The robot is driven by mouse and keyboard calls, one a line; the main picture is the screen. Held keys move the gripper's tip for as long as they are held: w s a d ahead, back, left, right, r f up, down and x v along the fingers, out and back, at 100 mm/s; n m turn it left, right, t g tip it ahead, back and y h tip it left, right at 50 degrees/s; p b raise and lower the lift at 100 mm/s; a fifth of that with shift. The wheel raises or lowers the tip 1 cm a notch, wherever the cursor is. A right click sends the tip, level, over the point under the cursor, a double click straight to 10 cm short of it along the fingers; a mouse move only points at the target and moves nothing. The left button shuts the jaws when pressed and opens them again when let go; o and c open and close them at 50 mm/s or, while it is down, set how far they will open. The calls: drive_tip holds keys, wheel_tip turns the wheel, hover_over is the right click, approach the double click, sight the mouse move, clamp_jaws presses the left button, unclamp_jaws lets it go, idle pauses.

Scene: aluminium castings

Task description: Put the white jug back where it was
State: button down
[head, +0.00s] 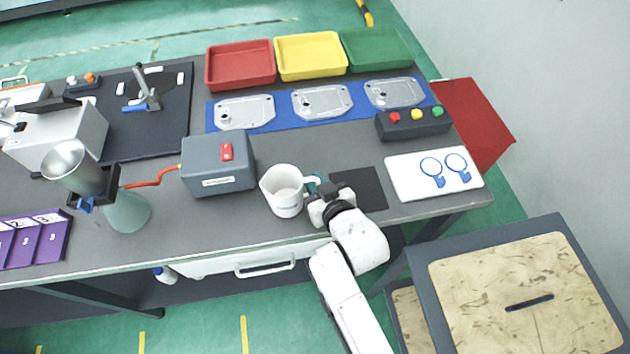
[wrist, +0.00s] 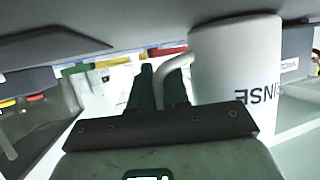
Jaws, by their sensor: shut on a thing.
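The white jug (head: 282,192) is upright over the grey bench, right of the grey box and near the front edge. Its handle (head: 311,181) points right, toward my gripper (head: 318,186). In the wrist view the jug (wrist: 235,65) appears upside down with dark lettering on its side. There the dark fingers of my gripper (wrist: 160,88) are shut on its handle (wrist: 172,70). The jug's base is close to the bench top; I cannot tell whether it touches.
A black square mat (head: 368,180) lies right of the jug, partly behind my gripper. The grey box (head: 205,165) with a red switch stands left. A button box (head: 415,124) and white board (head: 405,180) are further right. Bench behind the jug is clear.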

drive_tip(key=shift+f, duration=0.2)
drive_tip(key=c, duration=1.1)
unclamp_jaws()
drive_tip(key=shift+r, duration=0.1)
drive_tip(key=shift+r, duration=0.2)
drive_tip(key=shift+s+d, duration=0.15)
drive_tip(key=shift+s, duration=0.1)
drive_tip(key=v, duration=1.1)
drive_tip(key=shift+b, duration=0.4)
drive_tip(key=shift+s+r, duration=0.1)
drive_tip(key=shift+s, duration=0.05)
